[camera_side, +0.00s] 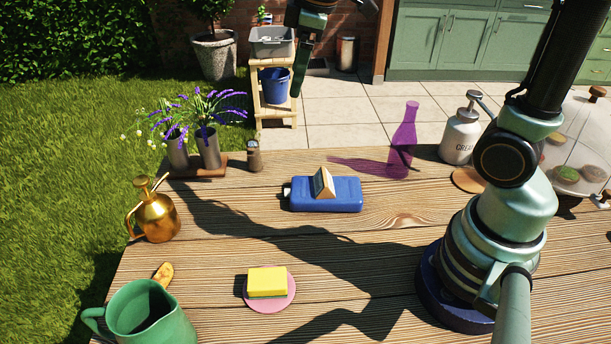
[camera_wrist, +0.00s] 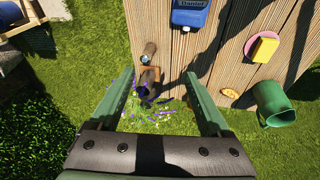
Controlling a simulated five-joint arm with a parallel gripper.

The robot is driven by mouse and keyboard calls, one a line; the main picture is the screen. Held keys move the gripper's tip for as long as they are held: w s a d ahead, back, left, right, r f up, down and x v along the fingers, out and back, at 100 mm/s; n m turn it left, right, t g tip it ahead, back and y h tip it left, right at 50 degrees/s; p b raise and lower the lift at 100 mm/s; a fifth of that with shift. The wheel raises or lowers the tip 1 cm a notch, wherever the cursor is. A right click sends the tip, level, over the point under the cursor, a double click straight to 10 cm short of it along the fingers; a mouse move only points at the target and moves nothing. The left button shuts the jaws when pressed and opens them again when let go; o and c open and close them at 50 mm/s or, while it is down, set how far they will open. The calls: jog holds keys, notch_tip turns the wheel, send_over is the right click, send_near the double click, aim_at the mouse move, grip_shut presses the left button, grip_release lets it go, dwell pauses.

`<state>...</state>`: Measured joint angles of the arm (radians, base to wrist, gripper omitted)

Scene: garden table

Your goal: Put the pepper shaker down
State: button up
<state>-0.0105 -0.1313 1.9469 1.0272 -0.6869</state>
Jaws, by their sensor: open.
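The pepper shaker (camera_side: 253,155), a small dark grinder-like shape with a paler top, stands upright at the table's far edge, beside the wooden tray of flower vases. It also shows in the wrist view (camera_wrist: 149,52), beyond my fingertips. My gripper (camera_side: 298,85) is high above and apart from the table near the top of the side view. In the wrist view my gripper (camera_wrist: 158,76) has its two green fingers spread wide, with nothing held between them. Nothing touches the shaker from my side.
Lavender vases (camera_side: 208,148) stand left of the shaker. A blue canister (camera_side: 345,195) with a wedge-shaped block (camera_side: 323,183) on it lies to the right. A brass watering can (camera_side: 155,215), green jug (camera_side: 150,320) and yellow sponge (camera_side: 267,279) on a pink dish stand nearer. A purple bottle (camera_side: 403,140) stands farther right.

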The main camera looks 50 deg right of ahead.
jog(key=s+f+m+t, duration=0.2)
jog(key=s+m, duration=0.6)
jog(key=s, duration=0.2)
jog(key=shift+s+d, duration=0.2)
jog(key=shift+s, duration=0.15)
jog(key=shift+r, duration=0.1)
dwell(0.6)
